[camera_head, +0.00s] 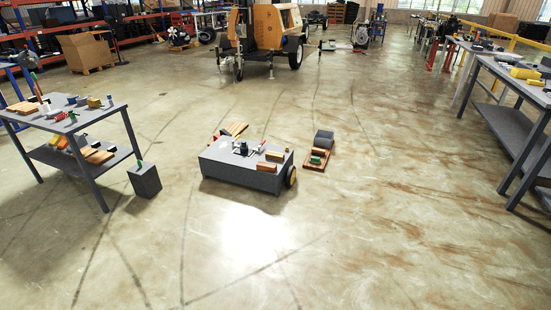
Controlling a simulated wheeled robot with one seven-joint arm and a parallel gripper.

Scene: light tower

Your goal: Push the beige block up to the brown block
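A low grey box-like platform (235,174) with a wheel at its right end stands on the floor in the middle. Two small tan-orange blocks lie near its right end, a rear block (275,156) and a front block (267,167), close together. More wood-coloured blocks (24,107) lie on the left table, and others (97,156) on its lower shelf. The blocks are too small to tell which is the beige one and which the brown one. My gripper is not in view.
A grey table (65,118) stands at left beside a dark grey cube (145,180). A board with blocks (316,158) lies right of the platform. Workbenches (510,90) line the right side. A yellow machine (270,25) stands behind. The front floor is clear.

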